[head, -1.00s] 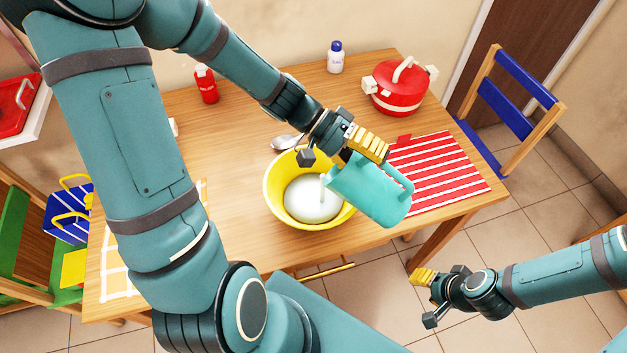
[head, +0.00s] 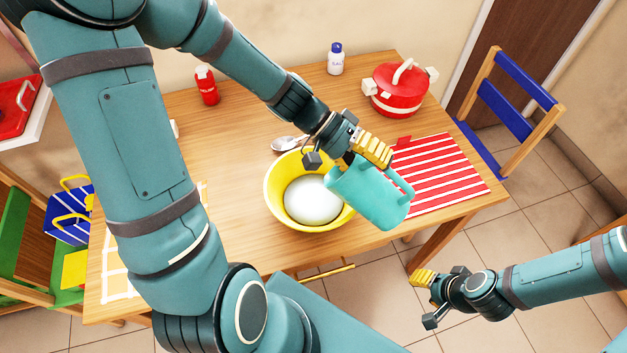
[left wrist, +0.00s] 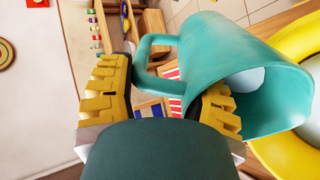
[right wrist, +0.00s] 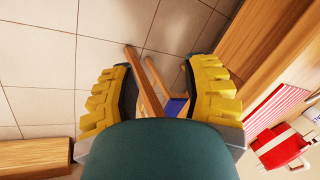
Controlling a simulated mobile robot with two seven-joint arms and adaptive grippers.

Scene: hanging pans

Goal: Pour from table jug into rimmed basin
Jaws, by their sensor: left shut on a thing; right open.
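The teal jug (head: 370,196) is tipped, its mouth toward the left over the right side of the yellow rimmed basin (head: 273,205). White contents (head: 312,202) lie in the basin. My left gripper (head: 368,146) is shut on the jug and holds it above the table. In the left wrist view the jug (left wrist: 215,55) shows its handle and open mouth beside the yellow fingers, with a pale patch inside; the basin (left wrist: 290,150) is below the mouth. My right gripper (head: 428,297) is open and empty, off the table's front right; its spread fingers show in the right wrist view (right wrist: 165,90).
The wooden table (head: 235,130) also holds a red bottle (head: 206,86), a white bottle with blue cap (head: 336,60), a spoon (head: 288,143), a red pot (head: 396,92) and a red-striped mat (head: 440,170). A blue-slatted chair (head: 505,110) stands at the right.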

